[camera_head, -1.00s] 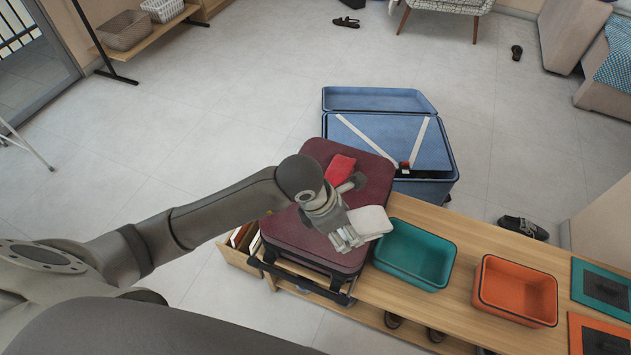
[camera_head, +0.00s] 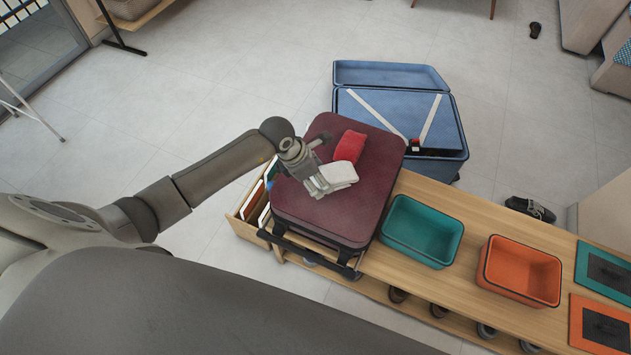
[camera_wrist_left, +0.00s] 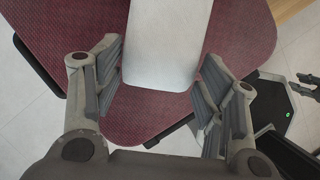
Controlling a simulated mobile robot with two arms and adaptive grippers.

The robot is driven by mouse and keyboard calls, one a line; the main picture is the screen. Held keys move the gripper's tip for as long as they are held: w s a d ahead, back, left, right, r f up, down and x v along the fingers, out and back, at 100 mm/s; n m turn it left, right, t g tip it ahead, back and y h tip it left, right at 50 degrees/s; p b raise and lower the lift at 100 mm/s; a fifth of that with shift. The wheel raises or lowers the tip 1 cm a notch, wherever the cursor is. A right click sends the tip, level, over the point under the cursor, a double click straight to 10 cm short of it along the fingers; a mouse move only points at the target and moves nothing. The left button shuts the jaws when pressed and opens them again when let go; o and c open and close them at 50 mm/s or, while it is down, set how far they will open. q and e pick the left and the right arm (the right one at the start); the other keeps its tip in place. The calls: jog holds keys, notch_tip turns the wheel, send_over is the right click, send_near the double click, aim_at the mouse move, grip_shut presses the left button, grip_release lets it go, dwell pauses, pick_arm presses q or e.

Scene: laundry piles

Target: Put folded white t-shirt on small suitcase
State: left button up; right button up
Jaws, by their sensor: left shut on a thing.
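The folded white t-shirt (camera_head: 339,175) is at the fingers of my left gripper (camera_head: 319,184), which is shut on its near end. It is over the top of the small maroon suitcase (camera_head: 352,215), beside a folded red cloth (camera_head: 350,146). I cannot tell whether the shirt touches the lid. In the left wrist view the white shirt (camera_wrist_left: 165,40) reaches in between the two fingers of the left gripper (camera_wrist_left: 160,75), with the maroon lid (camera_wrist_left: 235,35) beneath.
The suitcase lies on a wooden bench (camera_head: 398,275). To its right are a teal bin (camera_head: 420,230) and an orange bin (camera_head: 520,270). An open blue suitcase (camera_head: 400,120) stands on the floor behind.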

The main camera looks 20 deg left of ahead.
pick_arm(q)
jog(key=shift+w+a+f, duration=0.15)
jog(key=shift+a+f, duration=0.05)
jog(key=shift+f, duration=1.65)
jog(key=o, duration=1.1)
jog(key=shift+f, duration=0.1)
jog(key=shift+r, duration=0.2)
jog(key=v, duration=1.2)
